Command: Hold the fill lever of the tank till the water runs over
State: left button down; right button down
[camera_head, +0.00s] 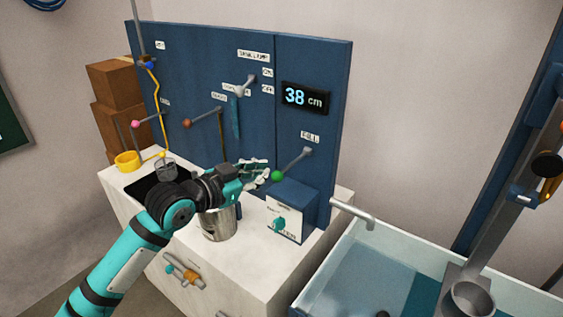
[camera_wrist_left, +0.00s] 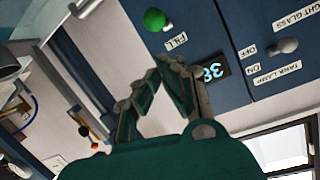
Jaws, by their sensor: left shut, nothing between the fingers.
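The fill lever (camera_head: 292,165) is a grey rod with a green knob (camera_head: 277,176), under the FILL label on the blue panel. It slants down to the left. The green knob also shows in the wrist view (camera_wrist_left: 155,20). My left gripper (camera_head: 266,171) is shut and empty, just left of the knob in the head view. In the wrist view its fingertips (camera_wrist_left: 163,66) show apart from the knob. The tank (camera_head: 385,262) at lower right is pale-walled, with bluish water inside. The display (camera_head: 305,97) reads 38 cm. My right gripper is not seen.
A metal pot (camera_head: 219,226) stands on the white counter under my left arm. A blue box (camera_head: 290,208) with a green dial stands below the lever. Other levers (camera_head: 203,117) stick out of the panel further left. A grey spout (camera_head: 352,212) reaches over the tank.

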pick_arm(q)
jog(key=r, duration=0.2)
jog(key=shift+s+d+r+m+h, duration=0.15)
jog(key=shift+d+r+m+h, duration=0.15)
jog(key=shift+r+h, duration=0.1)
jog(key=p, duration=0.4)
send_over(281, 178)
jog(key=d, duration=0.2)
jog(key=f, duration=0.2)
jog(key=a+f+p, duration=0.1)
jog(key=a+f, duration=0.1)
jog(key=f, duration=0.1)
jog(key=shift+f+p, duration=0.2)
jog(key=shift+p, duration=0.15)
jog(key=shift+d, duration=0.1)
